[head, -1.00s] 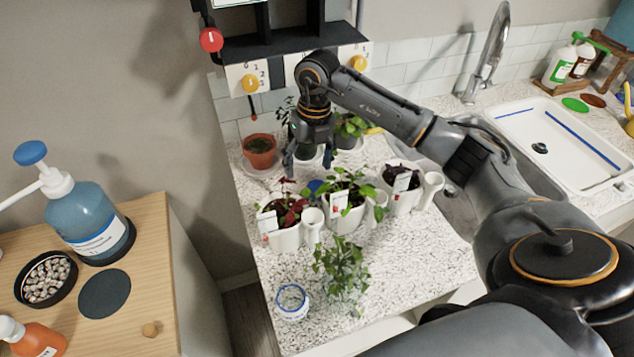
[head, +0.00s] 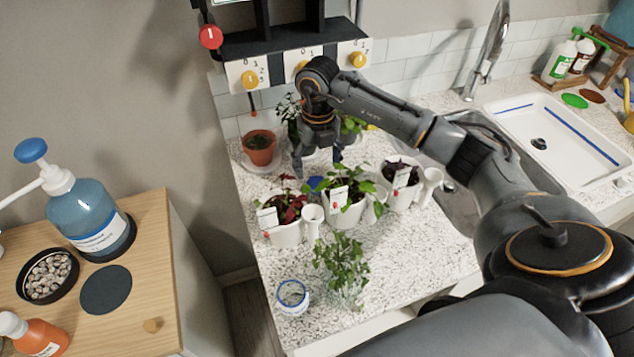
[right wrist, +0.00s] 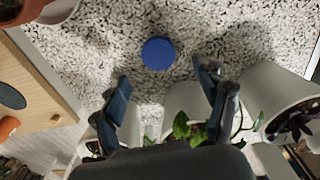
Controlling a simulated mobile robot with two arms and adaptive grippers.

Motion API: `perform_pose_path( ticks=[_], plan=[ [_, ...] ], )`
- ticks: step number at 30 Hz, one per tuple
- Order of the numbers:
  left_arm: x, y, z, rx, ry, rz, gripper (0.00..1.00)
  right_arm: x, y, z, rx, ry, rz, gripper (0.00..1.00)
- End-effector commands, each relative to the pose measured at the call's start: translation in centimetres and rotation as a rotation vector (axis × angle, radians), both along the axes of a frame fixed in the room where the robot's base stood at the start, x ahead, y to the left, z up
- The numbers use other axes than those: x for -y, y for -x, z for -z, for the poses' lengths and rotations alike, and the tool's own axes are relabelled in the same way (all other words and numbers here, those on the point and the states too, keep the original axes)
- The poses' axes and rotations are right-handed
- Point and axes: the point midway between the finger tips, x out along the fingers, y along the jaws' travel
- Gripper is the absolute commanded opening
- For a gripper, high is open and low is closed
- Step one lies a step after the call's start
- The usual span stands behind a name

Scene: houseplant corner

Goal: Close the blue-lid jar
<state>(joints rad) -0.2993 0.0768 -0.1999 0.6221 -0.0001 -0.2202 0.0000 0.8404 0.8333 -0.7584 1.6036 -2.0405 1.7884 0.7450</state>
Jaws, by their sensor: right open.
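The open jar (head: 292,296), a small clear one with a blue band at the rim, stands near the counter's front left edge. The round blue lid (right wrist: 158,53) lies flat on the speckled counter; in the head view the lid (head: 316,183) shows partly, behind the white pots. My right gripper (head: 317,166) is open and points down above the lid. In the right wrist view its spread fingers (right wrist: 160,78) are empty, with the lid just beyond the gap between the tips. My left gripper is not in view.
Potted plants in white pots (head: 286,234) stand between the lid and the jar, close to my right gripper. A leafy plant (head: 342,258) stands beside the jar. A terracotta pot (head: 260,152) is left of the gripper. The sink (head: 560,140) is at the right.

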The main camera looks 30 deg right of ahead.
Motion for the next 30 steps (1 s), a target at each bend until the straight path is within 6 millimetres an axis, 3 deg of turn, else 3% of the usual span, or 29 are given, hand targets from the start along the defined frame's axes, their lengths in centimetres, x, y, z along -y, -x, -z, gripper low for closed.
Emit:
perform_pose_path(
  ticks=[5,13,25,30],
  plan=[
    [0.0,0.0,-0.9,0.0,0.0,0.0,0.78,-0.1,-0.1,1.0,-0.005,-0.001,0.001,0.73],
    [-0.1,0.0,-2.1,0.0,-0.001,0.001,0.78,0.0,-0.3,4.8,-0.002,0.0,0.001,0.73],
    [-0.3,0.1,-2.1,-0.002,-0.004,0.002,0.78,0.0,-0.4,5.2,0.0,0.0,0.0,0.73],
    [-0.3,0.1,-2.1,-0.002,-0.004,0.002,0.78,0.0,-0.4,5.2,0.0,0.0,0.0,0.43]
  ],
)
